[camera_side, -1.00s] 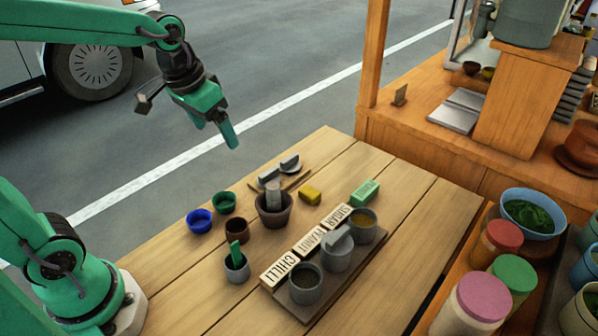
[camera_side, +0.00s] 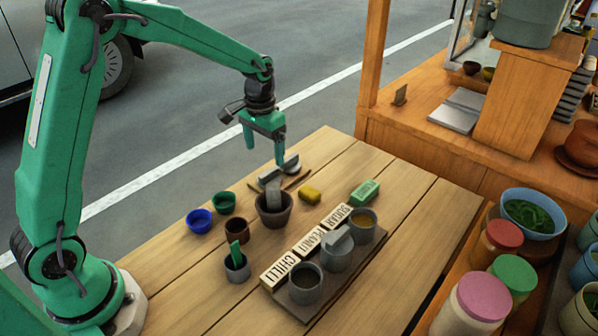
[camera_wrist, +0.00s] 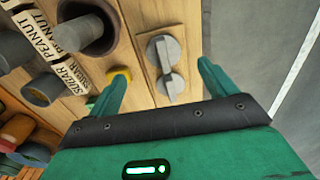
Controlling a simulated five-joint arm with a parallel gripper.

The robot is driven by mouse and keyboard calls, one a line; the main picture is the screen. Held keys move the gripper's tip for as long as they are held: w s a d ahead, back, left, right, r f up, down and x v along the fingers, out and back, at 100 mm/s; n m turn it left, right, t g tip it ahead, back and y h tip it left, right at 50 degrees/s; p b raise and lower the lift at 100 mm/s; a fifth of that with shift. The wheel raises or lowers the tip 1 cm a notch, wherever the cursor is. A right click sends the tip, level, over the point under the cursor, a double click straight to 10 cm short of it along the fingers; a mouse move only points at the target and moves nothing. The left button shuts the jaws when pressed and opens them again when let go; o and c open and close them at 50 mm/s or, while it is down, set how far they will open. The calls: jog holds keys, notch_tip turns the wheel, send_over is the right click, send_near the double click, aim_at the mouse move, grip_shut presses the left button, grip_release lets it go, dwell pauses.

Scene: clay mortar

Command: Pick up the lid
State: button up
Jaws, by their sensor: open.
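Grey round pieces with raised bars (camera_side: 291,161), which look like lids, lie on a small wooden board near the table's far edge. In the wrist view the grey pieces (camera_wrist: 158,48) lie close together, looking like discs. I cannot tell which one is the lid. My gripper (camera_side: 265,153) points down, open and empty, above and slightly left of them in the side view. In the wrist view my gripper's fingers (camera_wrist: 162,74) stand apart on either side of the grey pieces, without visible contact.
The clay mortar (camera_side: 276,218) with a grey pestle (camera_side: 272,190) stands just in front. Labelled jars stand on a dark tray (camera_side: 370,258). The table's front left is clear.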

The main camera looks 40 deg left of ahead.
aim_at(266, 173)
jog(key=shift+w+f, duration=0.3)
jog(key=shift+f, duration=0.25)
jog(key=shift+a+f, duration=0.2)
jog(key=shift+f, duration=3.7)
jog(key=c, duration=1)
